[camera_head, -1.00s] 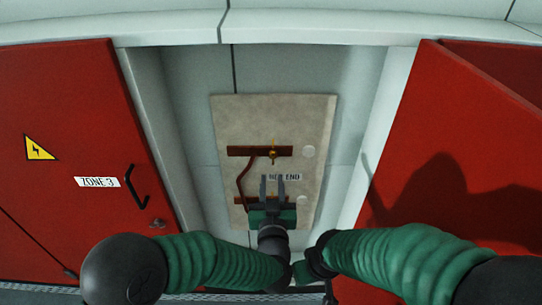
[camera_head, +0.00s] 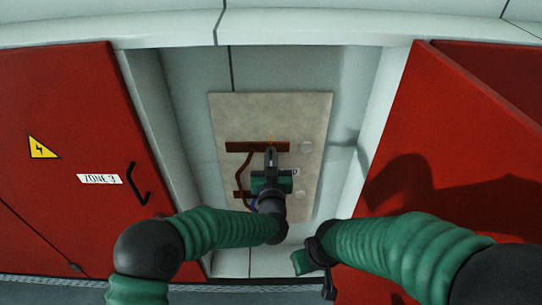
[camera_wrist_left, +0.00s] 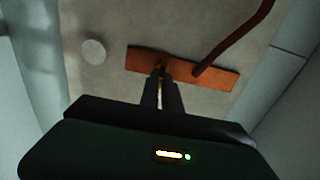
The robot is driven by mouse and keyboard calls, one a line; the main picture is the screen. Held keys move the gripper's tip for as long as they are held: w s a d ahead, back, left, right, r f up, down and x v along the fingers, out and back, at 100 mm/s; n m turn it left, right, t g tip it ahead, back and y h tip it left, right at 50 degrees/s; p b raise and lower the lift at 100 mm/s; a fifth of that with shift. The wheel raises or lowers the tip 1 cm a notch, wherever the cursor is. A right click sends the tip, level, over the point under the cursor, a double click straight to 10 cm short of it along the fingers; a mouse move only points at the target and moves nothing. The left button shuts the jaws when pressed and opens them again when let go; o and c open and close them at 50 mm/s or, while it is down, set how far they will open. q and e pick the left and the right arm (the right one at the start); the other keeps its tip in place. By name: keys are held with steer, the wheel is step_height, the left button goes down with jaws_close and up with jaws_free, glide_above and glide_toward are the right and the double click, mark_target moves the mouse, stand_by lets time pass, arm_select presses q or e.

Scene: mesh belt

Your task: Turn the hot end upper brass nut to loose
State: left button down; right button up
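The upper brass nut (camera_head: 270,138) sits on the upper red-brown bar (camera_head: 240,147) of a beige panel. Only its tip shows above my fingers in the head view. My left gripper (camera_head: 271,151) is in front of it, its two fingers close together. In the left wrist view the fingertips (camera_wrist_left: 161,76) meet around the small brass piece (camera_wrist_left: 161,67) at the bar (camera_wrist_left: 215,77), and they look shut on it. The "HOT END" label is mostly hidden by my left gripper. My right gripper (camera_head: 310,262) is low, right of centre; its fingers cannot be made out.
A lower bar (camera_head: 243,195) is partly hidden behind my left gripper. A red-brown cable (camera_head: 240,172) joins the bars at left. Red doors stand left (camera_head: 70,130) and right (camera_head: 440,130) of the recess. Pale round discs (camera_head: 306,147) are on the panel.

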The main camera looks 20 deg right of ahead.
stand_by(0.4)
arm_select(q)
steer(key=shift+f+n+b, duration=0.2)
steer(key=shift+n+b, duration=0.4)
steer(key=shift+b, duration=0.25)
steer(key=shift+w+a+f+n+b, duration=0.15)
steer(key=shift+f+n+b, duration=0.25)
steer(key=shift+n+b, duration=3.65)
steer(key=shift+s+a+f+n+b, duration=0.1)
steer(key=shift+a+f+n+b, duration=0.2)
steer(key=shift+n+b, duration=3.75)
steer(key=shift+w+a+f+n+b, duration=0.1)
steer(key=shift+f+n+b, duration=0.35)
steer(key=shift+n+b, duration=3.6)
steer(key=shift+m+b, duration=0.65)
steer(key=shift+b, duration=0.1)
steer(key=c, duration=1.6)
jaws_free()
steer(key=shift+r, duration=0.1)
steer(key=shift+o, duration=0.2)
steer(key=shift+r, duration=0.2)
